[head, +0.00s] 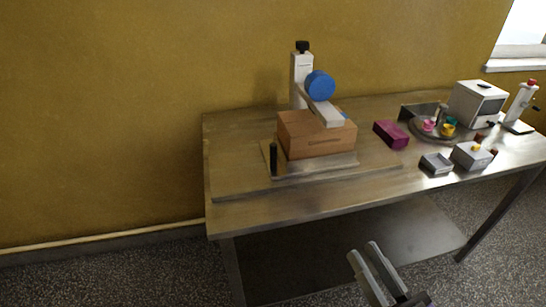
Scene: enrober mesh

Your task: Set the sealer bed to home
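A press-like device, which looks like the sealer (303,66), stands on the left part of the metal table. It has an upright white post with a black knob on top, a large blue knob (320,85) and a pale arm reaching forward. A brown box (304,140) sits under the arm on a flat metal bed (322,165). A short black upright handle (273,159) stands at the bed's left front corner. Whether the bed is at home cannot be told. My gripper (363,250) is in front of the table, below its top, open and empty, apart from the device.
Right of the device are a magenta box (391,134), a round tray (420,136) with colourful pieces, a small grey tray (436,164), a grey box (470,156) and a white cabinet (477,104). The table's (310,205) front strip is clear. A yellow wall stands behind.

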